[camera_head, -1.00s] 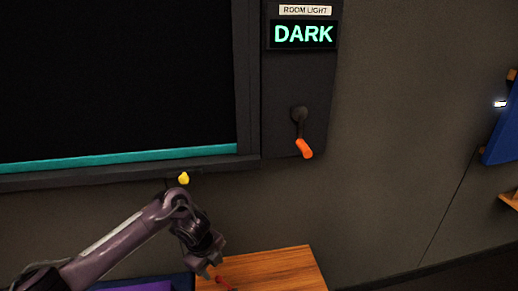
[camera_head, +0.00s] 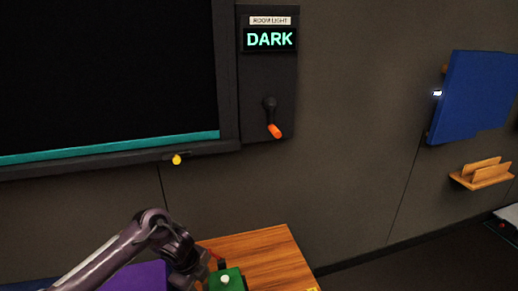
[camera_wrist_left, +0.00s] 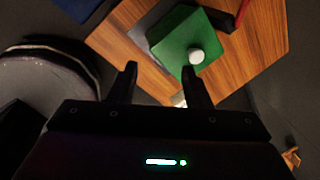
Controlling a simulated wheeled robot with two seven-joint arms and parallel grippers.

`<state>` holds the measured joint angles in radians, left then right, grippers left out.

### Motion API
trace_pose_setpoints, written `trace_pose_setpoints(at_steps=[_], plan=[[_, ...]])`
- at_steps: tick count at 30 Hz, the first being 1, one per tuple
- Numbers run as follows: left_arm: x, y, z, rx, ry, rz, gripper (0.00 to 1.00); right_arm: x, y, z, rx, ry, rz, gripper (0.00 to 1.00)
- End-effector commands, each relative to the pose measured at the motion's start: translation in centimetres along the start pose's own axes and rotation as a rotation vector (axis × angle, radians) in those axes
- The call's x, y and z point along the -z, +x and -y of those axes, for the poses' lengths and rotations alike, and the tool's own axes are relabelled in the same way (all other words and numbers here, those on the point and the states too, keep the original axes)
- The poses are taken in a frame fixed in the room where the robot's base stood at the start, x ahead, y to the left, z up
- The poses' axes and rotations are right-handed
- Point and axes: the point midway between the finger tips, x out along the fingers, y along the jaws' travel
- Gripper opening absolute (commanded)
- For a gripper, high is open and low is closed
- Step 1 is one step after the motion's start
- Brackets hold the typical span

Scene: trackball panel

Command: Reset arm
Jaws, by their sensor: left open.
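My left arm comes in from the lower left in the head view, with its wrist near the wooden table (camera_head: 268,257). In the left wrist view my left gripper (camera_wrist_left: 158,80) is open, its two dark fingers apart with nothing between them. Past the fingertips lies a green box-like panel with a white ball (camera_wrist_left: 196,57) on it. The green panel (camera_head: 228,282) also shows in the head view, beside the left wrist on the table. The left fingers are hidden in the head view. My right gripper is not in view.
A wall panel with an orange-handled lever (camera_head: 273,130) hangs below a lit display (camera_head: 269,39) reading DARK. A large dark board (camera_head: 105,70) fills the left wall. A blue panel (camera_head: 475,95) and a wooden rack (camera_head: 482,174) are at right. The floor right of the table looks clear.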

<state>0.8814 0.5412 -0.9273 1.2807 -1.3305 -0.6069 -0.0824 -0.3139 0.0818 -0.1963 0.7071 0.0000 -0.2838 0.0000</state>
Motion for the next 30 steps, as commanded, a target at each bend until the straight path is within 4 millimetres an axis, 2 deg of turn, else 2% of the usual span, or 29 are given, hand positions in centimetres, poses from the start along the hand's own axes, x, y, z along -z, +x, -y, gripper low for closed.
trace_pose_setpoints(at_steps=[8, 14, 17, 21, 25, 30], plan=[[5.1, 1.4, 0.7, 0.097, -0.041, -0.035, 0.44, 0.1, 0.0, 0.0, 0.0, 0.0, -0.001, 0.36], [10.0, 1.7, 1.2, 0.202, -0.141, -0.076, 0.44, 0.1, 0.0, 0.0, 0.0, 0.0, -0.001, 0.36], [12.6, 1.2, 1.2, 0.264, -0.239, -0.102, 0.44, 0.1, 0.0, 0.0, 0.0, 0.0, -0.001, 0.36], [15.5, -0.8, 0.3, 0.349, -0.485, -0.14, 0.44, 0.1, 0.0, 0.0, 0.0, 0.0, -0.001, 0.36], [15.4, -3.2, -2.1, 0.381, -0.794, -0.146, 0.44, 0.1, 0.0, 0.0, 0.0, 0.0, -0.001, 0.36], [13.0, -5.9, -7.2, 0.35, -1.184, -0.111, 0.44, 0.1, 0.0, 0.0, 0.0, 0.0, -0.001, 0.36]])
